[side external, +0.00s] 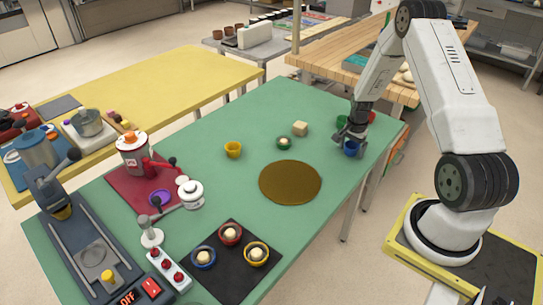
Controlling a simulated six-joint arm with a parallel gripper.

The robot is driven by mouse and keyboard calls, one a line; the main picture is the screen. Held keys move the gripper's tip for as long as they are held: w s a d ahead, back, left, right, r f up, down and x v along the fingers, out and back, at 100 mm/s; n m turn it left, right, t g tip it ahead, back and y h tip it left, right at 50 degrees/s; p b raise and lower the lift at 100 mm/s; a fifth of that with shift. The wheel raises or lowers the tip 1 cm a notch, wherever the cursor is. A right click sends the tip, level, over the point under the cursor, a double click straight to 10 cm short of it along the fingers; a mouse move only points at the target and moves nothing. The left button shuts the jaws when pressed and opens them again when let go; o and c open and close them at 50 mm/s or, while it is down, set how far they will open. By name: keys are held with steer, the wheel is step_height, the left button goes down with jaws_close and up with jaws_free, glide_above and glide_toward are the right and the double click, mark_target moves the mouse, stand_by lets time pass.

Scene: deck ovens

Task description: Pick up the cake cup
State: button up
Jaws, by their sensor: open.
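My gripper (350,140) is open and low over the far right corner of the green table, pointing down. A small blue cup (351,149) stands right at its fingertips, partly hidden by them; I cannot tell whether they touch it. A green cup (341,121) and a red cup (370,117) stand just behind the gripper, partly covered by it. A yellow cup (233,149) stands upright left of the middle of the table. A small green cup with pale filling (285,142) stands nearer the middle. Which of these is the cake cup does not show.
A pale cube (300,128) and a round brown mat (290,182) lie on the green table (330,215). A black mat (229,275) holds blue, red and yellow filled cups. A red machine (137,155) and a dark machine (65,200) stand left. The front right is clear.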

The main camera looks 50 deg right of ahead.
steer(key=c, duration=1.1)
steer(key=shift+r, duration=0.1)
steer(key=shift+r, duration=0.7)
steer(key=shift+s+a+r, duration=1.4)
steer(key=shift+s+r, duration=0.45)
steer(key=shift+r, duration=0.05)
steer(key=shift+s+a+r, duration=1.4)
steer(key=shift+s+r, duration=0.5)
steer(key=shift+s+a+r, duration=1.4)
steer(key=shift+s+r, duration=0.45)
steer(key=shift+r, duration=0.05)
